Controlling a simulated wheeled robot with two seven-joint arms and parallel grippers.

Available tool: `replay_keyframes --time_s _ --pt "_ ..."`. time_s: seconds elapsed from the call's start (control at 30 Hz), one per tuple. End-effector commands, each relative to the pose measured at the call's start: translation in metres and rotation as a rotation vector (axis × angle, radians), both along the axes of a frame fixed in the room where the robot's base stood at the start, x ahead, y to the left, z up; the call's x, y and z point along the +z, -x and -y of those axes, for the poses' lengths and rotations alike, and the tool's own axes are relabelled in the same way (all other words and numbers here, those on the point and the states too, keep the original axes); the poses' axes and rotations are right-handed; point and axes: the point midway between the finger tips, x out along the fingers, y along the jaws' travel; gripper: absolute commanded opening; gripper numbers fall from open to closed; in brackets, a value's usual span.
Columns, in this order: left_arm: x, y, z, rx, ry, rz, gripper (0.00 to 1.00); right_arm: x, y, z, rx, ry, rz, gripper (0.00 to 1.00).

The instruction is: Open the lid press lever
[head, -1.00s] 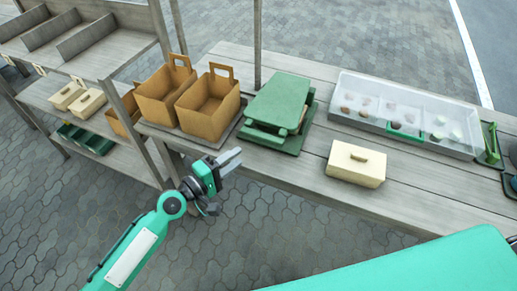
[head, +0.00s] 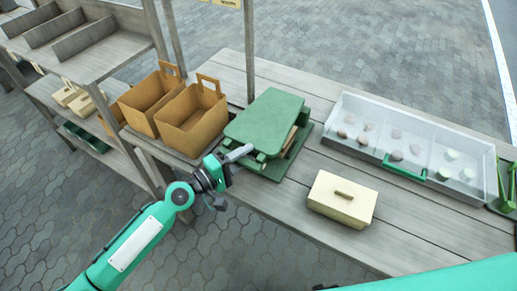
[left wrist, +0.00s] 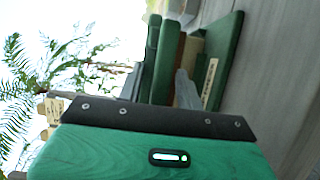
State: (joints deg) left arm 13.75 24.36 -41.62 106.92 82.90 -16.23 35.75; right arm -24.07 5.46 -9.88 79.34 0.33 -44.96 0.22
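The green lid press (head: 265,118) stands on the wooden table, its flat lid lying over a green base board (head: 300,150). Something tan shows between lid and base at its right side. My left gripper (head: 242,152) is at the press's near left edge, its grey fingertips close to the part under the lid. In the left wrist view the press (left wrist: 165,65) appears turned sideways, with a grey finger (left wrist: 184,90) in front of it. Contact and the finger gap cannot be made out. No separate lever can be clearly told. My right gripper is not in view.
Two brown paper-like baskets (head: 190,120) stand left of the press. A cream box with a handle (head: 342,198) sits at the front right. A clear-lidded tray (head: 345,103) lies behind it. A table post (head: 249,50) rises behind the press.

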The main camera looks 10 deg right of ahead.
Motion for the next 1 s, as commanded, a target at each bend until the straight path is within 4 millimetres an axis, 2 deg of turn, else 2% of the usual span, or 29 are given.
replay_keyframes --time_s 0.37,0.57,1.0 --pt "0.0001 -0.0005 -0.001 0.0 0.0 0.0 0.36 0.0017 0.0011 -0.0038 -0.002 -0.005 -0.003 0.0" --pt "0.0001 -0.0005 -0.001 0.0 0.0 0.0 0.01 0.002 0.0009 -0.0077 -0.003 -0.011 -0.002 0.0" --pt "0.0027 -0.0007 -0.0009 0.0 -0.003 -0.005 0.0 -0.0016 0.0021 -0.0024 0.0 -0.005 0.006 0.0"
